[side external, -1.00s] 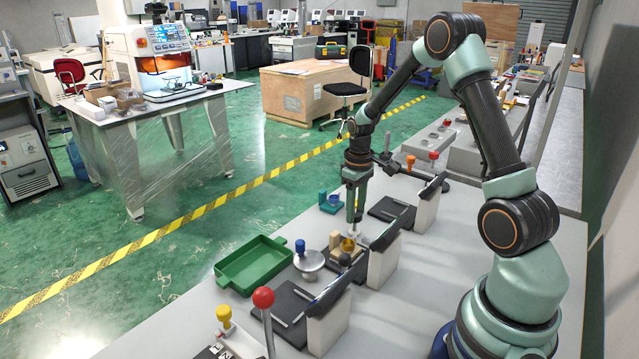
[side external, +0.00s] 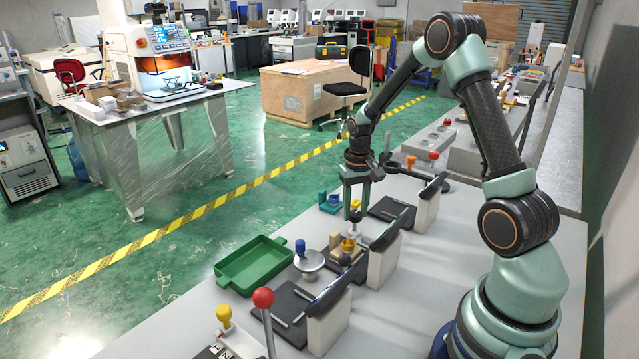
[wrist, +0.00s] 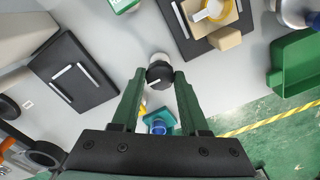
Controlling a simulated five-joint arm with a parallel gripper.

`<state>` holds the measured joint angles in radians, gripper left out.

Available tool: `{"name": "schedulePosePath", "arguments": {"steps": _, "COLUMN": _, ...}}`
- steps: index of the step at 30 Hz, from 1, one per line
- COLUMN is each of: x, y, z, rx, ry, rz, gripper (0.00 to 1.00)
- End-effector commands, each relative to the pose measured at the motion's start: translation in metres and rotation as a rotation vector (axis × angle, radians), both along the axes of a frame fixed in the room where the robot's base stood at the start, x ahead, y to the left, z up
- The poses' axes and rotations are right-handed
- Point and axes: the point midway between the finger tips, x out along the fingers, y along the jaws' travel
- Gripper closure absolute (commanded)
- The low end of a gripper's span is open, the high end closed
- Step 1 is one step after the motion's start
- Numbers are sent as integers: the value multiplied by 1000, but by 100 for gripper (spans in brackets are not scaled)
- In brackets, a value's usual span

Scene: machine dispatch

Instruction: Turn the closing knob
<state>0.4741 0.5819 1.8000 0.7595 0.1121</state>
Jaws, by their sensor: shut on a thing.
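The closing knob (wrist: 160,75) is a round black knob with a white line on its top face, on a pale round base (side external: 354,236). It stands upright on the grey bench. My gripper (wrist: 160,72) points down over it, with one green finger on each side of the knob in the wrist view. The gripper (side external: 356,208) is shut on the knob. The fingers hide part of the knob's sides.
A blue-green block (side external: 329,203) stands just left of the knob. A black plate (side external: 392,213) with an upright panel is to the right. A wooden fixture with a yellow ring (side external: 347,244), a silver disc (side external: 309,261) and a green tray (side external: 254,263) stand nearer the camera.

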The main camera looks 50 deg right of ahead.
Motion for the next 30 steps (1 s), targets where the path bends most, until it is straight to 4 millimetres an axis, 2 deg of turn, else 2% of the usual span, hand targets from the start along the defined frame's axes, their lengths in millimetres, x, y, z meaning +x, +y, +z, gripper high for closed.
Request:
{"name": "schedulePosePath", "arguments": {"steps": 11, "x": 0, "y": 0, "z": 2, "rx": 1, "ry": 1, "rz": -3, "gripper": 100}}
{"name": "schedulePosePath", "arguments": {"steps": 12, "x": 0, "y": 0, "z": 2, "rx": 1, "ry": 1, "rz": -3, "gripper": 44}}
{"name": "schedulePosePath", "arguments": {"steps": 13, "x": 0, "y": 0, "z": 1, "rx": 1, "ry": 1, "rz": -3, "gripper": 33}}
{"name": "schedulePosePath", "arguments": {"steps": 14, "x": 0, "y": 0, "z": 1, "rx": 0, "ry": 0, "rz": -3, "gripper": 26}}
{"name": "schedulePosePath", "arguments": {"steps": 24, "x": 0, "y": 0, "z": 2, "rx": 0, "ry": 0, "rz": -3, "gripper": 26}}
{"name": "schedulePosePath", "arguments": {"steps": 30, "x": 1, "y": -1, "z": 25, "rx": -2, "ry": -5, "rz": -3, "gripper": 26}}
